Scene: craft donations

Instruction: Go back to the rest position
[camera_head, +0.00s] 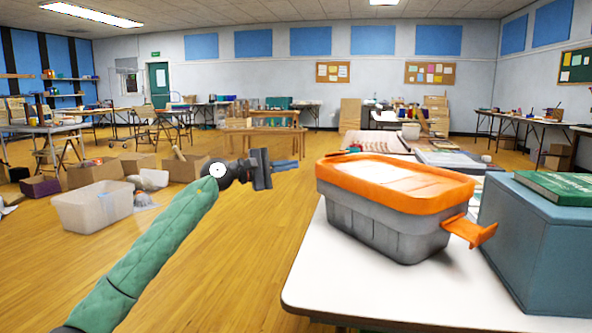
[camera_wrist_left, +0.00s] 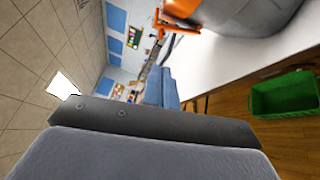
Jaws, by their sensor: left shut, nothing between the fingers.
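My left arm comes in from the lower left in a green quilted sleeve. My left gripper (camera_head: 285,165) is held out over the floor, left of the white table (camera_head: 315,270), shut and empty, apart from everything on the table. In the left wrist view the gripper's blue fingers (camera_wrist_left: 165,88) are together and the picture is turned on its side. My right gripper is in neither view.
A grey bin with an orange lid (camera_head: 385,215) stands on the table, its orange latch sticking out. A blue-grey box (camera_head: 530,245) with a green book (camera_head: 560,187) stands right of it. A clear tub (camera_head: 92,207) and cartons are on the floor. A green crate (camera_wrist_left: 285,97) shows in the wrist view.

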